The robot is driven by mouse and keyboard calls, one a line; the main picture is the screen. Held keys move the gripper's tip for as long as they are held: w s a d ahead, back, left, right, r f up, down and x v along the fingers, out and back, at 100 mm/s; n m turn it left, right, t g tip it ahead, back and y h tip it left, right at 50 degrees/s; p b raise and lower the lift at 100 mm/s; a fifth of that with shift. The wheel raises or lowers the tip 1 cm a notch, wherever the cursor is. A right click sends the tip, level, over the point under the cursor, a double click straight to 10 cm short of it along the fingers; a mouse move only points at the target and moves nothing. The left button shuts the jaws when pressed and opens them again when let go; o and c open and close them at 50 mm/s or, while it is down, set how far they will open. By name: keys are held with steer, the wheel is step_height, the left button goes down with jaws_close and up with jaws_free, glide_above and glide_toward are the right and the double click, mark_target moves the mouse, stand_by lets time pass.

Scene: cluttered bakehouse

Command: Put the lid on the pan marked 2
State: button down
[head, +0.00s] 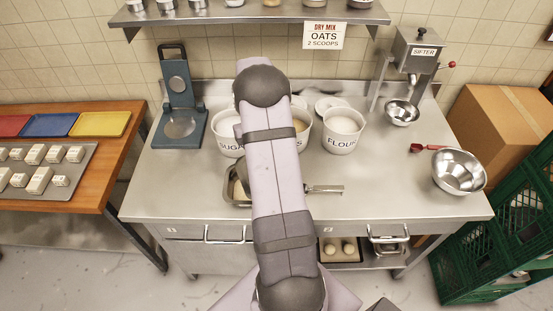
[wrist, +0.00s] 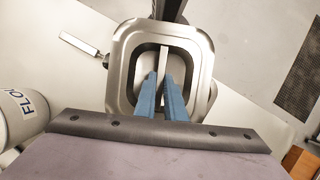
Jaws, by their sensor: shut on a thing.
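My gripper's blue fingers (wrist: 164,97) are closed on a pale upright bar, the handle (wrist: 163,62) of a grey metal lid (wrist: 122,60) with rounded corners. The lid lies across a metal pan whose edge and side lug (wrist: 106,62) show just outside it in the wrist view. I cannot tell whether the lid touches the pan. In the head view my arm hides the gripper and most of the pan (head: 229,187) on the steel bench. No number on the pan is readable.
White tubs, including flour (head: 343,131), stand behind. The bench's front left (head: 165,195) is clear.

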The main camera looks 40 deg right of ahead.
steer(key=m, duration=0.1)
steer(key=m+y, duration=0.1)
steer(key=m, duration=0.1)
steer(key=a+m+t, duration=0.1)
steer(key=m, duration=0.1)
steer(key=shift+w+a+y, duration=0.1)
steer(key=shift+w+y, duration=0.25)
steer(key=shift+y, duration=0.05)
steer(key=m, duration=0.1)
steer(key=m+t, duration=0.1)
steer(key=m, duration=0.1)
steer(key=w+m+t, duration=0.1)
steer(key=m, duration=0.1)
steer(key=shift+a+y, duration=0.4)
steer(key=m+t, duration=0.1)
steer(key=m, duration=0.2)
steer(key=w+m+t, duration=0.1)
steer(key=m, duration=0.3)
steer(key=shift+w+a+r+t, duration=0.1)
steer(key=shift+r+t, duration=0.1)
steer(key=shift+t, duration=0.1)
steer(key=m+t, duration=0.1)
steer(key=m, duration=0.1)
steer(key=m+t+h, duration=0.1)
steer(key=m, duration=0.2)
steer(key=shift+w+f, duration=0.1)
steer(key=shift+f, duration=0.1)
steer(key=shift+f+b, duration=2.3)
steer(key=shift+b, duration=0.05)
steer(key=shift+p, duration=0.65)
